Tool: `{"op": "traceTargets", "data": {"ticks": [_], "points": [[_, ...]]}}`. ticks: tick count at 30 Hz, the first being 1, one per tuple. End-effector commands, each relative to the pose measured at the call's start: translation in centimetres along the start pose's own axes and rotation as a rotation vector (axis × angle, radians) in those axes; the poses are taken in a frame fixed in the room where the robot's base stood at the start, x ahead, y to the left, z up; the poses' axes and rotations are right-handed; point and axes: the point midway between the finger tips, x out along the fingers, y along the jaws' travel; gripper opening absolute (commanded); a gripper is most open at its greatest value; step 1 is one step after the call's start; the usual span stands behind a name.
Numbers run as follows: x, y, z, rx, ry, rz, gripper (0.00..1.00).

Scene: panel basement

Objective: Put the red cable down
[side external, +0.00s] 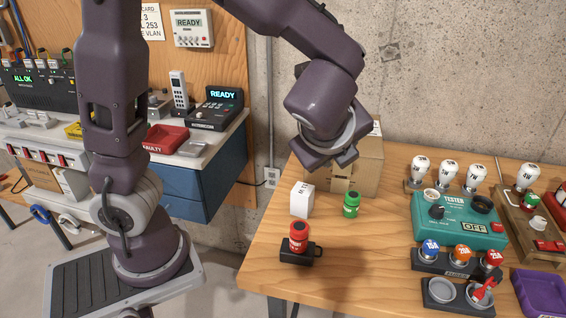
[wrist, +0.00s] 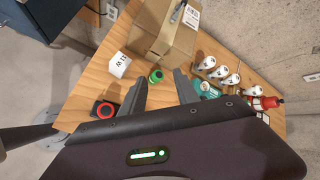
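No red cable can be made out in either view. A red cylindrical piece (side external: 299,236) stands upright on a black block (side external: 296,256) near the table's front left; its red top also shows in the wrist view (wrist: 104,109). A small red piece (side external: 482,291) leans in a dark two-cup holder (side external: 443,296) at the front right. My gripper (side external: 330,158) is above the table, in front of the cardboard box. In the wrist view its two fingers (wrist: 160,80) are spread apart with nothing held between them.
A green capped piece (side external: 351,204) and a white carton (side external: 303,199) stand near the cardboard box (side external: 366,170). A teal tester (side external: 458,220), bulbs and a purple tray (side external: 541,292) fill the right side. The table's front middle (side external: 365,265) is clear.

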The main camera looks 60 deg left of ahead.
Motion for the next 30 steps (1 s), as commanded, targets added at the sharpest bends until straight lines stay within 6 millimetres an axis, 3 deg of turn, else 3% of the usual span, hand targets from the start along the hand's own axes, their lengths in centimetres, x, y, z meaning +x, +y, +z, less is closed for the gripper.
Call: {"op": "traceTargets", "data": {"ticks": [1,3,6,10,15,30], "points": [[-1.6,3.2,4.0,-0.277,0.019,0.101,0.37],[-4.2,7.9,6.5,-0.672,0.064,0.24,0.37],[-7.7,12.4,6.9,-1.161,0.143,0.381,0.37],[-10.6,14.4,5.7,-1.567,0.241,0.479,0.37],[-11.8,14.7,5.0,-1.721,0.29,0.519,0.37],[-11.7,14.7,5.0,-1.712,0.29,0.517,0.37]]}}
